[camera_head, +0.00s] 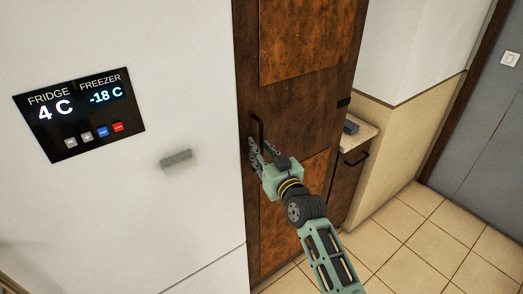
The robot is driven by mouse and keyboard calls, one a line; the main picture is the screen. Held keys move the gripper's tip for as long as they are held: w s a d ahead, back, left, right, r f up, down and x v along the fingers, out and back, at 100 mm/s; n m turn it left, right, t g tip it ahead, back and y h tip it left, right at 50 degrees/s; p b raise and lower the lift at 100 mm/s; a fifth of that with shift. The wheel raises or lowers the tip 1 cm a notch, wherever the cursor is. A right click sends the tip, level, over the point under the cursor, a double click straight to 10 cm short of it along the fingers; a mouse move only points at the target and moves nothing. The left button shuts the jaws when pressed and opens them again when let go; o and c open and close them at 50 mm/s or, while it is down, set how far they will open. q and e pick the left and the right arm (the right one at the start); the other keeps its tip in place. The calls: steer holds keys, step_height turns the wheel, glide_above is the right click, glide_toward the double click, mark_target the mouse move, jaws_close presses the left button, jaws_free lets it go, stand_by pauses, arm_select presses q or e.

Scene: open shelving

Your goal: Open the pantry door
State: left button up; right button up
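The pantry door (300,105) is a tall, dark brown wooden door with rusty orange-brown panels, standing just right of the white fridge. It looks closed. Its black bar handle (257,128) is upright near the door's left edge. My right gripper (259,150) reaches in from the lower right to the handle's lower end. Its fingers look spread, one on each side of that end; I cannot tell whether they touch it. The fingers hide the handle's lowest part. My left gripper is not in view.
The white fridge front (150,215) with its dark display (80,115) and a small grey handle (176,159) fills the left. A low brown cabinet (347,185) with a pale top stands right of the door. Tiled floor (425,245) is clear at the lower right, before a grey door (490,140).

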jaws_close()
stand_by(0.5)
